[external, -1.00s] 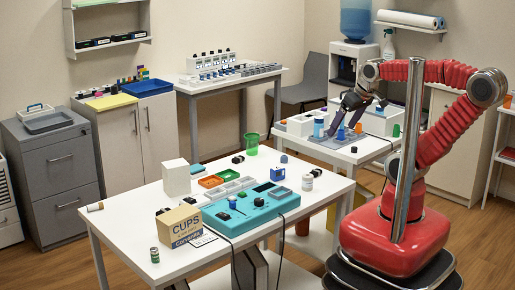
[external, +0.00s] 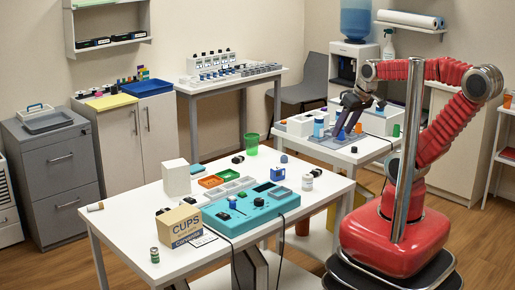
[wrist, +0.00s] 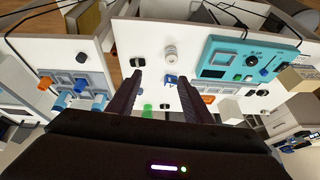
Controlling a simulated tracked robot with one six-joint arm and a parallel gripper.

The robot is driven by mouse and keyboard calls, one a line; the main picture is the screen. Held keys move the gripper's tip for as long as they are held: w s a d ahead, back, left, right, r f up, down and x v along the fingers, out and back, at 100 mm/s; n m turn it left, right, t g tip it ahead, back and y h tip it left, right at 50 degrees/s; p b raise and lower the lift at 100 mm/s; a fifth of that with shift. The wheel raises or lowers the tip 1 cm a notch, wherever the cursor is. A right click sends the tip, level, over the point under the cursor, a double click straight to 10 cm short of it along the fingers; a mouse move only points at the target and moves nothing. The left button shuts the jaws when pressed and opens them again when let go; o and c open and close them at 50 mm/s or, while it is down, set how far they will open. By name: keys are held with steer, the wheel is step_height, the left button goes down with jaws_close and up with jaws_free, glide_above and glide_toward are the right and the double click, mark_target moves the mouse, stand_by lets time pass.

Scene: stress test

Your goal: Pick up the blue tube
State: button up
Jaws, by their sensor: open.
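Small blue tube-like pieces stand on the side table; I cannot tell for sure which is the blue tube. One blue piece (external: 358,128) is upright on the grey tray (external: 322,141), beside another low blue piece close under my gripper. A light blue cylinder (external: 318,127) stands at the tray's left. In the wrist view, a grey rack (wrist: 92,82) with blue pieces (wrist: 97,104) lies left of the fingers.
A white box-like unit (external: 300,124) stands behind the tray.

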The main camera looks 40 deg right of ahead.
step_height(320, 180, down, 6)
steer(key=m+g+y, duration=0.3)
steer(key=m+y, duration=0.1)
steer(key=m, duration=0.2)
steer(key=m+t+y, duration=0.4)
steer(key=m+t, duration=0.8)
steer(key=m, duration=1)
glide_toward(341, 136)
steer(key=a, duration=0.3)
steer(key=s+a+r, duration=0.1)
steer(key=a, duration=0.5)
steer(key=shift+s+a+r, duration=0.15)
steer(key=shift+s+r, duration=0.2)
steer(key=d+f+m+t+h, duration=0.1)
steer(key=d, duration=0.2)
steer(key=s+d+m+t+h, duration=0.1)
steer(key=d+m, duration=0.1)
steer(key=d, duration=0.1)
steer(key=s+d+f+m+t+h, duration=0.1)
steer(key=d+m+h, duration=0.1)
steer(key=shift+d+f+t, duration=0.3)
steer(key=shift+d, duration=0.1)
steer(key=shift+x, duration=4.15)
